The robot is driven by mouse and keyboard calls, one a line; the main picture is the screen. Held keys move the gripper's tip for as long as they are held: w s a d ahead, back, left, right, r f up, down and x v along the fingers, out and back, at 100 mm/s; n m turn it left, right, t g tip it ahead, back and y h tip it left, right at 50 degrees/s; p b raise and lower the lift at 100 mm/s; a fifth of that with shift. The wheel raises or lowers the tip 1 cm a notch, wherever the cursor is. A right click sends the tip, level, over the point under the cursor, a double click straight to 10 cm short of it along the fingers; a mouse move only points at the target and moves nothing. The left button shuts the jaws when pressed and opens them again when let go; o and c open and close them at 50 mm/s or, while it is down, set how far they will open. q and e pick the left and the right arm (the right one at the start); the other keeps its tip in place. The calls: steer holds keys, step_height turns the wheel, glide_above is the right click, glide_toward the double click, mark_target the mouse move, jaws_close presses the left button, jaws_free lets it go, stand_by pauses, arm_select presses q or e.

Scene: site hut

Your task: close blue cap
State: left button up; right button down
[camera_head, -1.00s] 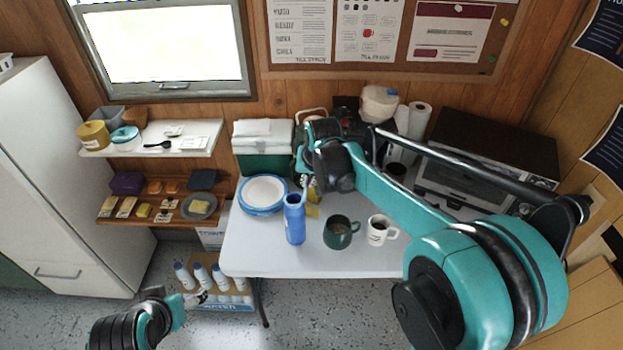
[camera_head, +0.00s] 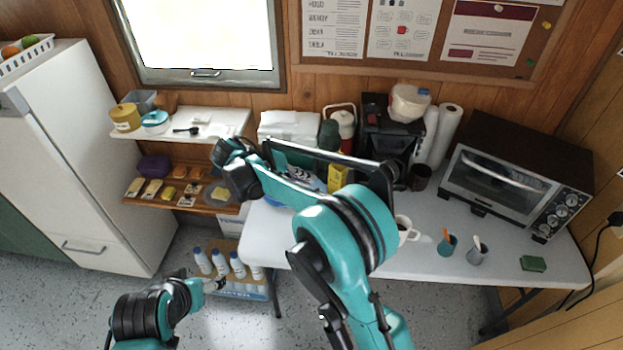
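The blue bottle seen on the table (camera_head: 420,258) in the earlier frame is hidden now behind my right arm, and its cap cannot be made out. My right gripper (camera_head: 300,173) is over the table's left part, mostly behind its own forearm; whether it is open or shut is unclear. A strip of blue, likely the plates, shows below it. My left gripper (camera_head: 215,285) is low at the left, in front of white bottles with blue caps (camera_head: 219,260) in a floor crate. Its fingers are too small to read.
A white mug (camera_head: 403,230) stands just right of my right arm. Two small cups (camera_head: 447,245) (camera_head: 477,251), a green sponge (camera_head: 533,263) and a toaster oven (camera_head: 500,185) are further right. A yellow box (camera_head: 338,178) stands behind the arm. Front table space between mug and cups is clear.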

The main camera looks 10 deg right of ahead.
step_height(320, 180, down, 6)
steer(key=a+n+h+b, duration=0.2)
steer(key=h+b, duration=0.6)
steer(key=shift+w+a+f+n+g, duration=0.25)
steer(key=shift+w+a+n+g, duration=0.05)
steer(key=shift+w+a, duration=0.1)
steer(key=shift+h, duration=0.3)
steer(key=shift+d, duration=0.1)
steer(key=c, duration=1.8)
jaws_free()
steer(key=shift+o, duration=0.2)
step_height(320, 180, up, 10)
